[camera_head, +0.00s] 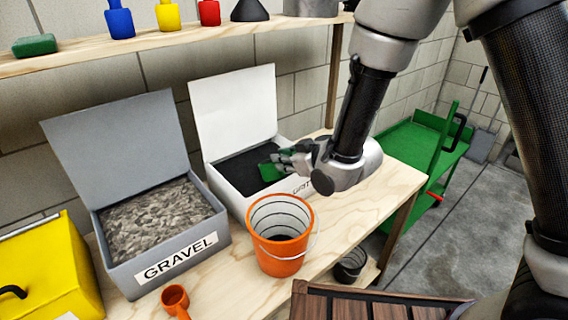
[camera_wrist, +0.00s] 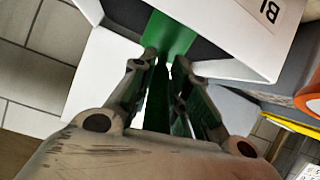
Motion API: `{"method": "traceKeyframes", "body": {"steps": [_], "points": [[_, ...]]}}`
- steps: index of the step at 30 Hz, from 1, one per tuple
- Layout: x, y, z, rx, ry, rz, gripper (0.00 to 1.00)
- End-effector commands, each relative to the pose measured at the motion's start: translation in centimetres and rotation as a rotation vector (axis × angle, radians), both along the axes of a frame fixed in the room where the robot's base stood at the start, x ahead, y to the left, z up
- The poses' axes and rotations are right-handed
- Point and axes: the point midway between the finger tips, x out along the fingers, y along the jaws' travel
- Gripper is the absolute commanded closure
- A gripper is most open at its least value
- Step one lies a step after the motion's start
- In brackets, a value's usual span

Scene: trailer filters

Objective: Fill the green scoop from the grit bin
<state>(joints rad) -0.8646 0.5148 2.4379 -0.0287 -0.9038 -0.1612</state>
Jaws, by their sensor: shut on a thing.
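The green scoop (camera_head: 270,172) is at the opening of the white grit bin (camera_head: 238,203), over the dark grit (camera_head: 240,165). The bin's white lid stands open behind it. My gripper (camera_head: 290,160) is at the bin's right side and is shut on the scoop's handle. In the wrist view the green scoop (camera_wrist: 172,38) runs from between the fingers of my gripper (camera_wrist: 168,62) into the white bin (camera_wrist: 225,65). I cannot tell how deep the scoop is or whether it holds grit.
An orange bucket (camera_head: 280,238) stands in front of the grit bin. A grey gravel bin (camera_head: 160,235) with an open lid is at left. An orange scoop (camera_head: 175,300) lies near the table's front edge. A shelf (camera_head: 160,42) with funnels and small items runs above. A green cart (camera_head: 420,150) stands right.

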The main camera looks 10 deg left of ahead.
Motion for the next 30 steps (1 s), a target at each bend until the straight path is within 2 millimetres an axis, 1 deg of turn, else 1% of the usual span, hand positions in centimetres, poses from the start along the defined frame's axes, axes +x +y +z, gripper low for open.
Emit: {"method": "traceKeyframes", "body": {"steps": [30], "points": [[-0.3,-0.4,5.7,0.002,-0.002,0.000,1.00]]}}
